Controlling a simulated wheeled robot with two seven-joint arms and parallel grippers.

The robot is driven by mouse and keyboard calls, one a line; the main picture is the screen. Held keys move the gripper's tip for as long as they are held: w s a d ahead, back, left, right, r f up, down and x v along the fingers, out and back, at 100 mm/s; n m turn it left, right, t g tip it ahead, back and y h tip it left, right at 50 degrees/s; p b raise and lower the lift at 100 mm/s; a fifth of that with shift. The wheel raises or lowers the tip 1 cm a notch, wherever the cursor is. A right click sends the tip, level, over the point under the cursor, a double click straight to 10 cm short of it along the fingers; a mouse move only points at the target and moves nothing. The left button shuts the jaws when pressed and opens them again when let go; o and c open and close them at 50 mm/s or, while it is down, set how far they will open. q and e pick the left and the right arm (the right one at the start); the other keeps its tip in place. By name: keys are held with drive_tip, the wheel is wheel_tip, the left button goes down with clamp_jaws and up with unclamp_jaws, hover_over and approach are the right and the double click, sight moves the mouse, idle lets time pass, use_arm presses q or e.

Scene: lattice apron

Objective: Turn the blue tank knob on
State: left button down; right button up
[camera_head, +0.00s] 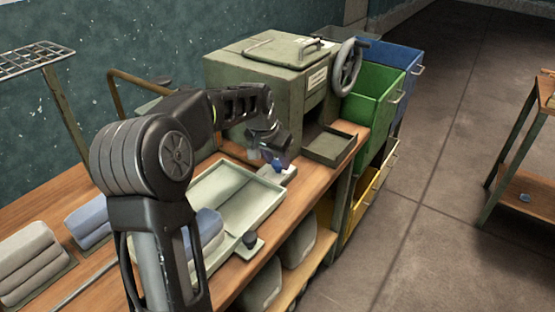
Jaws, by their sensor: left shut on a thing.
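The blue tank knob (281,167) sits on a small pale grey mount (275,177) at the far right end of the shallow tray, on the wooden bench. My left gripper (277,160) reaches down over the knob from above and is shut on it. Its fingers hide part of the knob, so I cannot tell which way the knob is turned. My right gripper is not in view.
A pale green tray (237,195) lies on the bench, with a dark knob (250,239) on a green plate at its near corner. A green machine with a handwheel (347,66) stands behind. Folded cloths (32,262) lie left; green and blue bins stand right.

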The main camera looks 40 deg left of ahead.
use_arm(q)
drive_tip(key=shift+m, duration=0.5)
drive_tip(key=c, duration=0.9)
unclamp_jaws()
drive_tip(key=shift+c, duration=0.2)
drive_tip(key=shift+r, duration=0.1)
drive_tip(key=v, duration=0.7)
drive_tip(key=shift+r, duration=0.3)
drive_tip(key=shift+s+a, duration=0.1)
drive_tip(key=shift+s, duration=0.05)
